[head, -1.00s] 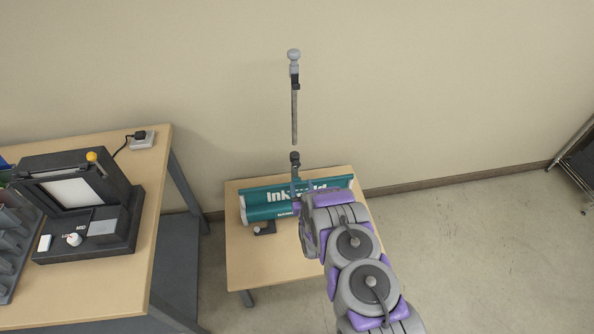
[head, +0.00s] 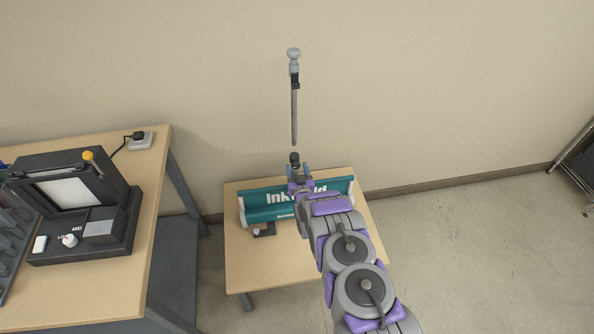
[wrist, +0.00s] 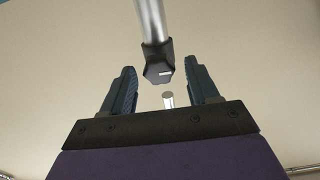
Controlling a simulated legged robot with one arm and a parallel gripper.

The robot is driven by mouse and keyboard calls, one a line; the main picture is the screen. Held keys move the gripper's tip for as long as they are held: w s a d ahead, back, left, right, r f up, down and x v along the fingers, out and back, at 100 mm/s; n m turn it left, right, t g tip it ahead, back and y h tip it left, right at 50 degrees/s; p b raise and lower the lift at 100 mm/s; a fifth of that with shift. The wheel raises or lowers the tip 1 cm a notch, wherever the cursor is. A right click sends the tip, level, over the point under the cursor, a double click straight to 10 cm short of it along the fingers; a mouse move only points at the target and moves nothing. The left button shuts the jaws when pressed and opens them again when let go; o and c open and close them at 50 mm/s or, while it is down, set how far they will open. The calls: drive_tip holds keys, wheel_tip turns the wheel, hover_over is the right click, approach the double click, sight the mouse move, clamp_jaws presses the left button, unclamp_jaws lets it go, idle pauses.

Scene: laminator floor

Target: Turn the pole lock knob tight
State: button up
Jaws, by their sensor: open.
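The pole lock knob (wrist: 158,70) is a black faceted collar with a small white mark, at the lower end of a silver pole (wrist: 154,20) in the wrist view. In the head view it appears as a small dark piece (head: 295,157) above the teal banner base (head: 262,205). My gripper (wrist: 162,84) is open, with one finger on each side of the collar's line and visible gaps to both. In the head view my gripper (head: 299,172) is just below the collar, partly covering the banner base. A short silver stub (wrist: 168,99) shows between the fingers.
The banner base lies on a small wooden table (head: 250,273) against the wall. An upright pole (head: 294,115) with a grey top rises behind it. A laminator (head: 85,215) sits on a larger table at left. Open floor is at right, with a rack (head: 580,165) at the edge.

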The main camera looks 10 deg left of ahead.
drive_tip(key=shift+c, duration=0.4)
drive_tip(key=c, duration=0.9)
drive_tip(key=shift+c, duration=0.2)
